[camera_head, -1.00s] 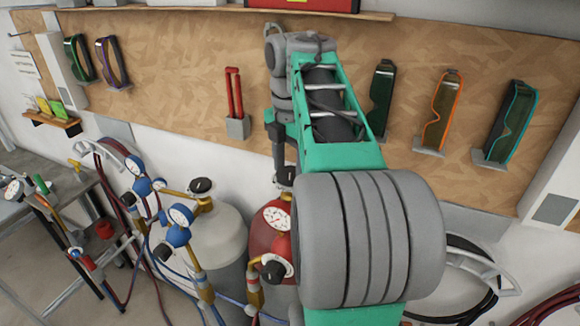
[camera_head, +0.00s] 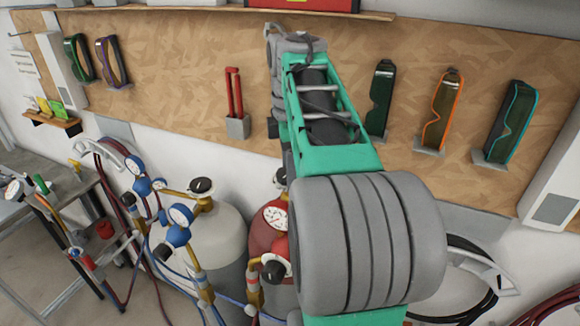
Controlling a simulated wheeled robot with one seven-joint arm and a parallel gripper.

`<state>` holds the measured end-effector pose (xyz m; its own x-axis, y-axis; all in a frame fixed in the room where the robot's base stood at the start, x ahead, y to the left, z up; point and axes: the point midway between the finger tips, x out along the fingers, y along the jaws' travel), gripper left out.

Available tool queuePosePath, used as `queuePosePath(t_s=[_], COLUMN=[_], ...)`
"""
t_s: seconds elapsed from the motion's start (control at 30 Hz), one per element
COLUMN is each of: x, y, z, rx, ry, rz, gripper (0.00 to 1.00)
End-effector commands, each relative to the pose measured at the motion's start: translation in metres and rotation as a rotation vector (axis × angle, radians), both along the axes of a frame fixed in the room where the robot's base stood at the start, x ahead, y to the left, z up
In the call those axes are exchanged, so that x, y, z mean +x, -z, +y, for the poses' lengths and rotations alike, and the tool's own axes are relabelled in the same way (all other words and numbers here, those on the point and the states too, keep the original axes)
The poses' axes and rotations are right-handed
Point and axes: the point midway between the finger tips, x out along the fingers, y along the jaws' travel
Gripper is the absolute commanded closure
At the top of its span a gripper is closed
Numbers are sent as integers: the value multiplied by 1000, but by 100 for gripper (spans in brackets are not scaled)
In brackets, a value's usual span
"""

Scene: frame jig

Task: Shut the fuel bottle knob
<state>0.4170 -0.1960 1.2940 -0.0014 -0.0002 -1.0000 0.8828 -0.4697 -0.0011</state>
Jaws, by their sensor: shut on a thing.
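The red fuel bottle (camera_head: 262,238) stands behind my arm, with a gauge and a brass regulator on its front. Its dark top knob (camera_head: 281,180) shows only as a sliver at the left edge of my arm. My gripper (camera_head: 286,164) points down at the knob from above and is shut on it. My arm hides most of the fingers and most of the knob, so the exact grip and how far the knob is turned cannot be seen.
A pale grey bottle (camera_head: 212,240) with a black knob (camera_head: 201,187) and blue regulators stands just left. A metal table (camera_head: 60,205) is at the far left. Goggles hang on the wooden board (camera_head: 180,90) behind. Black hoses hang at the lower right.

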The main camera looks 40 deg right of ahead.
Motion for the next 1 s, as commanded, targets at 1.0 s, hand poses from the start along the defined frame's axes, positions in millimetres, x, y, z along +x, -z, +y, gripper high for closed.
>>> queuePosePath(t_s=[1.0], x=[0], y=[-1], z=[0], rx=[0], ry=[963], rz=[-4], gripper=[85])
